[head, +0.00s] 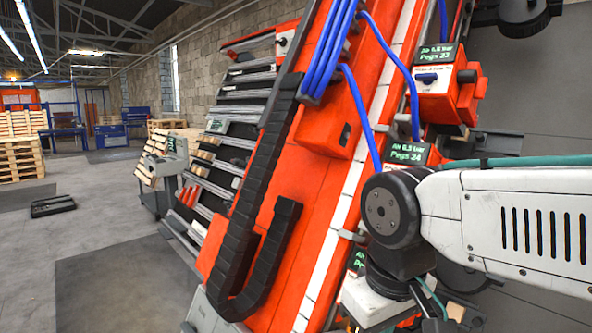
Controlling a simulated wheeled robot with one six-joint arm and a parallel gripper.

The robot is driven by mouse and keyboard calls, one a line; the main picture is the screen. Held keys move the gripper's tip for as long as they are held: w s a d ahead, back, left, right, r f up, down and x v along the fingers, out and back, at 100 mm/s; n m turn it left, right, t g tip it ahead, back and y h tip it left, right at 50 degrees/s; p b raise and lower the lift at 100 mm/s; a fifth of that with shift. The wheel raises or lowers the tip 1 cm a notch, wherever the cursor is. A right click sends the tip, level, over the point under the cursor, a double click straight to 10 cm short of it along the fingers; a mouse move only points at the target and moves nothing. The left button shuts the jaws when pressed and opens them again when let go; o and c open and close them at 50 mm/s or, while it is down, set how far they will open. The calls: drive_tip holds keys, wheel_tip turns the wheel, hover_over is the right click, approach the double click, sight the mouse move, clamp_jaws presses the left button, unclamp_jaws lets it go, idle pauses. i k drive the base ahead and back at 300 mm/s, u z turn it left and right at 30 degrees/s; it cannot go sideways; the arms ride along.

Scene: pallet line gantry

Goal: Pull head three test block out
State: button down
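An orange gantry beam (270,190) runs tilted across the view. Along its right side are orange heads with small green-text displays. The upper display (436,55) reads air 6.5 bar, Pegs 23. The middle display (408,153) reads Pegs 24. A lower display (357,262) is mostly hidden by my arm. I cannot tell which head is number three. A small pale wooden piece (456,311) shows low beside my wrist, and I cannot tell whether it is the test block. My white arm reaches in from the right; its fingers are not visible.
Blue hoses (330,50) and a black cable chain (250,200) run along the beam. A rack with rollers (240,110) and a console (172,155) stand to the left. Wooden pallets (20,150) are at the far left. A dark flat object (52,206) lies on the otherwise open floor.

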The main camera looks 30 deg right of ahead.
sight(479, 138)
drive_tip(key=z, duration=1.5)
drive_tip(key=i, duration=0.1)
drive_tip(key=z, duration=0.5)
drive_tip(key=k, duration=1.2)
drive_tip(key=u, duration=0.2)
drive_tip(key=i, duration=0.65)
drive_tip(key=u, duration=0.45)
drive_tip(key=i, duration=0.9)
drive_tip(key=z, duration=0.35)
